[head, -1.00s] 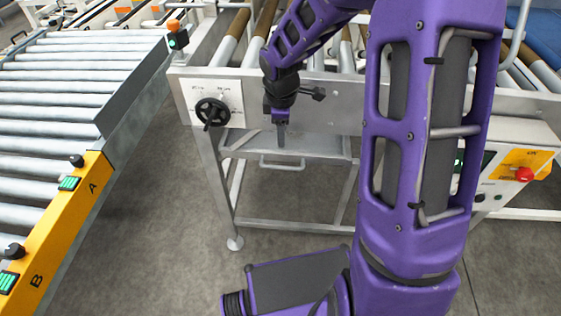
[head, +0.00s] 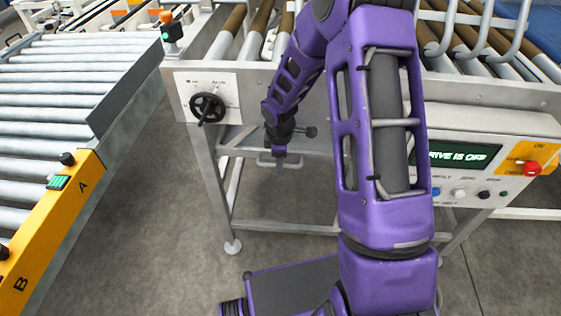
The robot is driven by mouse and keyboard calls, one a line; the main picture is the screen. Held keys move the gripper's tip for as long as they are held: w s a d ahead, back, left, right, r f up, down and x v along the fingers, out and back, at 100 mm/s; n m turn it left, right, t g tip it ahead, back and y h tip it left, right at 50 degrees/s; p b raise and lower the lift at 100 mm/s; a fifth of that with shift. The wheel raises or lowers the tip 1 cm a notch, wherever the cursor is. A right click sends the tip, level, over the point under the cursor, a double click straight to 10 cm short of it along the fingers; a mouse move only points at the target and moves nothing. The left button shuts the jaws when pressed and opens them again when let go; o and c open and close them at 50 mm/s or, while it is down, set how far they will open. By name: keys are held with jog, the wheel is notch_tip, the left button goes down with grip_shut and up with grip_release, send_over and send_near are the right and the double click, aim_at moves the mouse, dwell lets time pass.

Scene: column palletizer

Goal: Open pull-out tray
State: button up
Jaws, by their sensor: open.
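The pull-out tray (head: 312,143) is a grey metal shelf under the conveyor frame, with a bar handle (head: 264,163) at its front. My arm partly hides it. My gripper (head: 280,165) points down at the tray handle, in front of its right part. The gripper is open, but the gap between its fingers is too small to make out. I cannot tell whether it touches the handle.
A black handwheel (head: 207,108) sits on the frame's left plate. A control panel (head: 475,170) with a red button (head: 531,168) and a display reading "DRIVE IS OFF" is at the right. A roller conveyor (head: 60,130) stands at left.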

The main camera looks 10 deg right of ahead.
grip_shut()
dwell(1.4)
